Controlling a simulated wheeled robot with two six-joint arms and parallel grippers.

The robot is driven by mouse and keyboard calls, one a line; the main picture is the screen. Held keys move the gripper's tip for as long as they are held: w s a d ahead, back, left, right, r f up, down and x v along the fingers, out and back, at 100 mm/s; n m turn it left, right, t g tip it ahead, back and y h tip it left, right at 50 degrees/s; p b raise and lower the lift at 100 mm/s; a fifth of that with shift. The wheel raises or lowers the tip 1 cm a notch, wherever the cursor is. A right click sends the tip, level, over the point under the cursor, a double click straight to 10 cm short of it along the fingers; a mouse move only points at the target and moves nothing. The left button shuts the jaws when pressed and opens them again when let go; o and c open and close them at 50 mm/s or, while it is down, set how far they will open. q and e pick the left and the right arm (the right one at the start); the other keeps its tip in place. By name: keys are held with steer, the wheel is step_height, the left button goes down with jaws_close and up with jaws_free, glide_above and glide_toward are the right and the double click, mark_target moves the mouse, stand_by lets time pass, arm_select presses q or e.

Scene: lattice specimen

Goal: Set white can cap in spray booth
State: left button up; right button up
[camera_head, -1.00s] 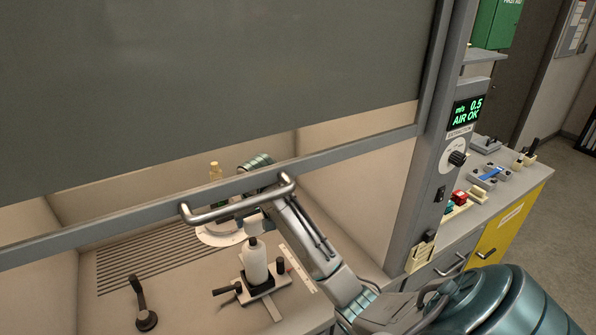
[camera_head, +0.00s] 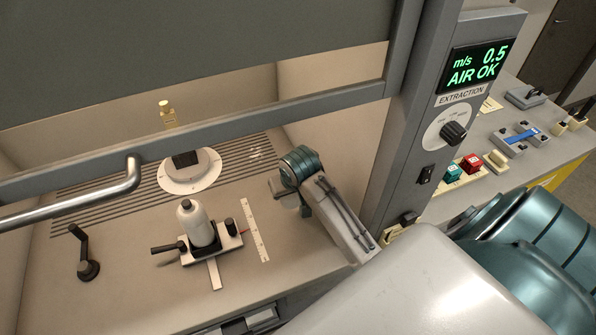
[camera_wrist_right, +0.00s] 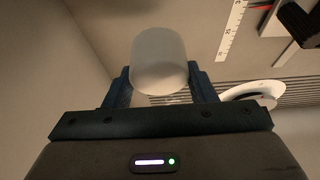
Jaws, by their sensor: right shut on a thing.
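The white cap (camera_wrist_right: 160,62) is held between the two dark fingers of my right gripper (camera_wrist_right: 162,88) in the right wrist view. In the head view my right forearm reaches into the booth, and the gripper is mostly hidden behind the wrist; the cap cannot be made out there. The white can (camera_head: 197,222) stands upright in a small clamp fixture (camera_head: 228,241) on the booth floor, left of my right arm and apart from it. My left gripper is not in view.
A round white dial plate (camera_head: 172,185) with a dark block sits behind the can. A raised sash with a metal handle (camera_head: 75,198) hangs above the booth front. A black lever (camera_head: 86,268) stands at left. A ruler strip (camera_head: 256,228) lies right of the can.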

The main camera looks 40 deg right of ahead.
mark_target(289, 214)
steer(key=f, duration=0.2)
steer(key=f+p, duration=0.1)
steer(key=shift+a+f, duration=0.15)
steer(key=shift+a, duration=0.15)
steer(key=f, duration=0.1)
steer(key=f+p, duration=0.1)
steer(key=f, duration=0.1)
steer(key=shift+d+f, duration=0.2)
steer(key=shift+f, duration=0.1)
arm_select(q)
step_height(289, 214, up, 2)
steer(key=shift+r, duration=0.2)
arm_select(e)
steer(key=shift+a+f, duration=0.1)
steer(key=shift+f, duration=0.3)
steer(key=shift+f, duration=0.1)
steer(key=o, duration=0.9)
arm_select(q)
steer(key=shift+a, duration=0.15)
